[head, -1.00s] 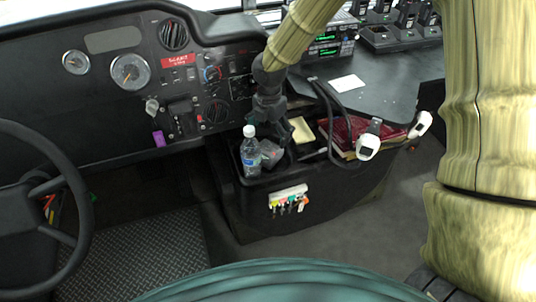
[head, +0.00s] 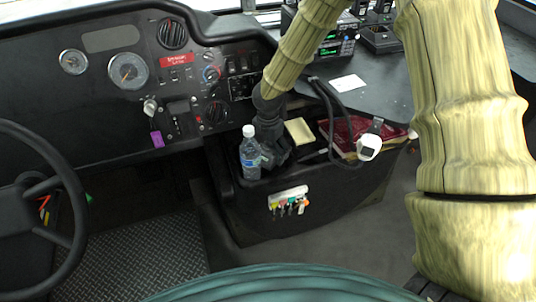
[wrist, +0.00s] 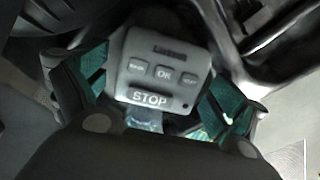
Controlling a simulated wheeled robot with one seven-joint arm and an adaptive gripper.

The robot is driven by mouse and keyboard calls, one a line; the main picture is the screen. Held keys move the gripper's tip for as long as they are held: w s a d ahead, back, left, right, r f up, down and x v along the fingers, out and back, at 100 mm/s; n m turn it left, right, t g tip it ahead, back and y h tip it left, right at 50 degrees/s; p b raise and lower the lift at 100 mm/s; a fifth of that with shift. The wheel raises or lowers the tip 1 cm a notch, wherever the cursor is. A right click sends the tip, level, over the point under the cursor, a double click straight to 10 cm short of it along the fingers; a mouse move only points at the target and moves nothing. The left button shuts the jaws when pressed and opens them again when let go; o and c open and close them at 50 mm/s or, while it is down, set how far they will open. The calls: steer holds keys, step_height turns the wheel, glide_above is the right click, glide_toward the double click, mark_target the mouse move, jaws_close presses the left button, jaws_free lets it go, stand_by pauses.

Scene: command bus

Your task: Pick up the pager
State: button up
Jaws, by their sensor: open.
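The pager (wrist: 163,70) is a grey box with small buttons, one marked OK, and a STOP label. It fills the middle of the wrist view. My gripper (wrist: 160,92) is open, with a green-padded finger on either side of the pager. I cannot tell whether the pads touch it. In the head view my gripper (head: 276,152) points down into the black console bin (head: 330,204), just right of a water bottle. There the pager is mostly hidden behind the gripper.
The clear water bottle (head: 250,156) stands close to the gripper's left. A yellow pad (head: 299,131), a red book (head: 345,131) and a white-faced device (head: 368,147) are to the right. Keys (head: 289,199) hang on the bin's front. The dashboard (head: 110,110) rises behind.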

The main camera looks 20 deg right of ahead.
steer(key=c, duration=1.3)
